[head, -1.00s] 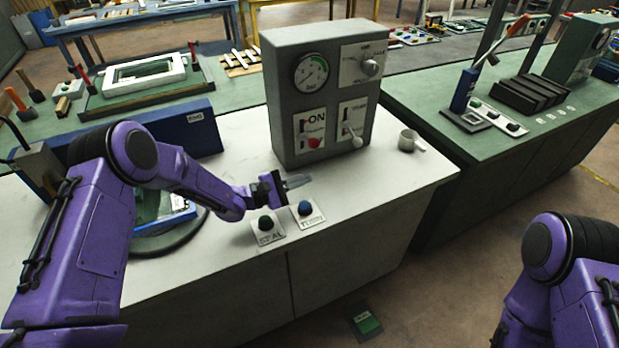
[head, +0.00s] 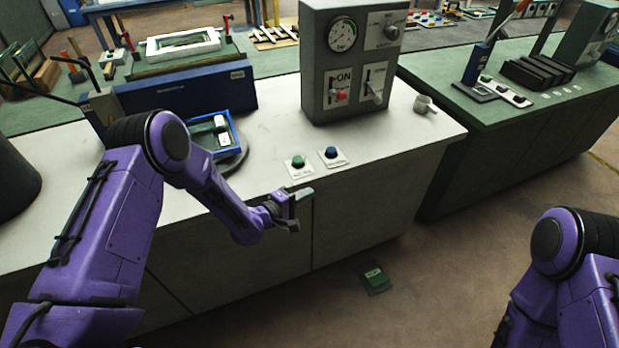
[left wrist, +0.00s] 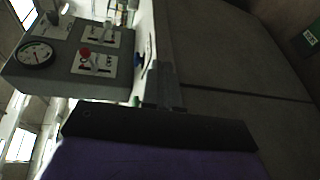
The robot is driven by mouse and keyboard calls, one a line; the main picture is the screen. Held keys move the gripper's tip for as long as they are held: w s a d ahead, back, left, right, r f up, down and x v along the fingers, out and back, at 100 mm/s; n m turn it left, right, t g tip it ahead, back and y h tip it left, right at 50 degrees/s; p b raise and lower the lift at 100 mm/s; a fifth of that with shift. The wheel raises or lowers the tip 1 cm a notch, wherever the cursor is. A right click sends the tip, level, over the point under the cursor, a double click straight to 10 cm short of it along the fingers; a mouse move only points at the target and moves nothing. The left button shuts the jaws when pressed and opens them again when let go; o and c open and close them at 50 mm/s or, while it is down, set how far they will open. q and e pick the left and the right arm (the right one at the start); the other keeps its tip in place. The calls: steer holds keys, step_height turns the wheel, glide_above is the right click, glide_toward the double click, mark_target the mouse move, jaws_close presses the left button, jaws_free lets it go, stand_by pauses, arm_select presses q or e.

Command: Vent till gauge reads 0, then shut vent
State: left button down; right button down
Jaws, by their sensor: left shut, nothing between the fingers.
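A grey control box (head: 318,104) stands upright on the white bench. Its round gauge (head: 343,34) is at the top left; the needle is too small to read surely. A knob (head: 391,32) is at its top right. Below are a red-handled lever (head: 341,96) marked ON and a pale-handled lever (head: 375,90); the label that would name the vent is unreadable. My left gripper (head: 304,194) is shut and empty, in front of the bench's front edge, below the buttons. In the left wrist view the gauge (left wrist: 36,54) and red handle (left wrist: 85,52) appear sideways. My right gripper is out of view.
A green button (head: 298,161) and a blue button (head: 332,153) sit near the bench's front edge. A blue-framed tray (head: 234,135) is at left. A green-faced pad (head: 374,277) lies on the floor.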

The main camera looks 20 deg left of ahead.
arm_select(q)
steer(key=s+a+f+m+g+y+b, duration=0.1)
steer(key=s+a+f+g+y, duration=0.15)
steer(key=s+f, duration=0.35)
steer(key=s+a+f+m+g+y+b, duration=0.1)
steer(key=s+f+y, duration=0.2)
steer(key=s+f, duration=0.25)
steer(key=s+a+f+m+g+y+b, duration=0.1)
steer(key=s+a+f+g+y, duration=0.1)
steer(key=s, duration=0.7)
steer(key=s+a+f+m+g+y+b, duration=0.1)
steer(key=s+a, duration=0.3)
steer(key=s, duration=0.4)
steer(key=s+a+f+m+g+y+b, duration=0.1)
steer(key=s+a+f+m+g+y, duration=0.1)
steer(key=s, duration=0.7)
step_height(320, 180, down, 2)
steer(key=shift+s+a+f+m+g+y, duration=0.1)
steer(key=shift+s+a+m+g+y, duration=0.25)
steer(key=shift+a+g+y, duration=0.45)
steer(key=shift+d+h, duration=0.15)
steer(key=shift+h, duration=0.1)
